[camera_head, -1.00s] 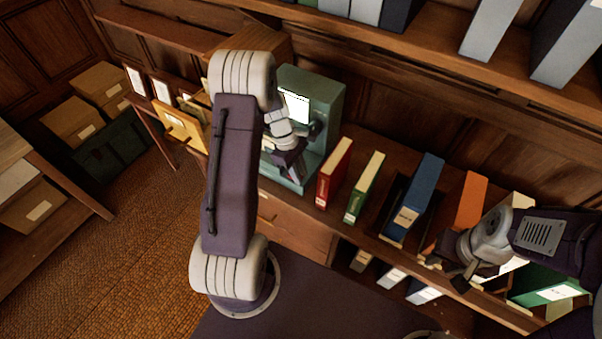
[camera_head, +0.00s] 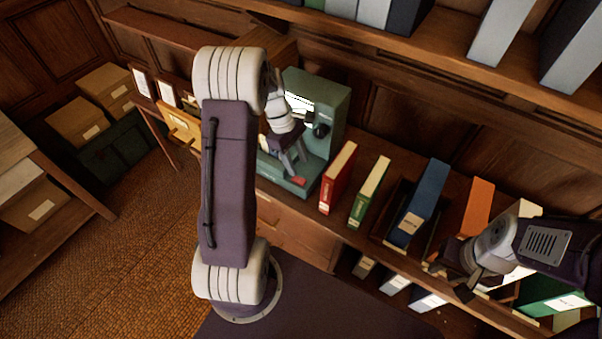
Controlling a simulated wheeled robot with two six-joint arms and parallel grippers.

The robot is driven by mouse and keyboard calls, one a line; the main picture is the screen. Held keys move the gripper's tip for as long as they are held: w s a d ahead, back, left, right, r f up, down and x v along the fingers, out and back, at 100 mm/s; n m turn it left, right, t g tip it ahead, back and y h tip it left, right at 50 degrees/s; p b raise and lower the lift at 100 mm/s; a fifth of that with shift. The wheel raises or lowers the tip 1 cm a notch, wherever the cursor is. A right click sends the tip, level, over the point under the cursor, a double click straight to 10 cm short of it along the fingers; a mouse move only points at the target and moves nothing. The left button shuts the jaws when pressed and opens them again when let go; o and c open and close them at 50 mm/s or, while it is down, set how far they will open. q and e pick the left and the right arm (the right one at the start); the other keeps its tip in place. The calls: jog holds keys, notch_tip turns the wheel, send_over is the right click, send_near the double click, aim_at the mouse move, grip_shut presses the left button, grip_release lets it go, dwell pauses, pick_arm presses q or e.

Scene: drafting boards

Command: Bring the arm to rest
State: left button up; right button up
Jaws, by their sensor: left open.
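My left arm stands upright in the middle left of the head view. Its gripper (camera_head: 292,163) points down in front of the teal machine (camera_head: 333,98), over its base, and is open with nothing seen between the fingers. My right gripper (camera_head: 450,280) is at the lower right, beside the shelf counter's front edge. Its two dark fingertips are apart and I see nothing held between them. The wrist and arm hide part of the orange binder and what lies behind.
A red binder (camera_head: 338,178), a green binder (camera_head: 370,191), a blue binder (camera_head: 418,205) and an orange binder (camera_head: 476,205) stand on the counter. A yellow holder (camera_head: 182,127) is left of my left arm. Boxes (camera_head: 76,121) sit far left. The floor (camera_head: 120,240) there is clear.

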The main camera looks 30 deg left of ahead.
pick_arm(q)
jog(key=shift+v, duration=1.15)
jog(key=s+d+f+m+t+y+b, duration=0.1)
jog(key=s+d+f+m+y+b, duration=0.1)
jog(key=s+d+m, duration=0.7)
jog(key=s+f+m+y, duration=0.1)
jog(key=s+m, duration=0.2)
jog(key=m, duration=0.5)
jog(key=shift+s+d, duration=0.25)
jog(key=shift+s, duration=0.05)
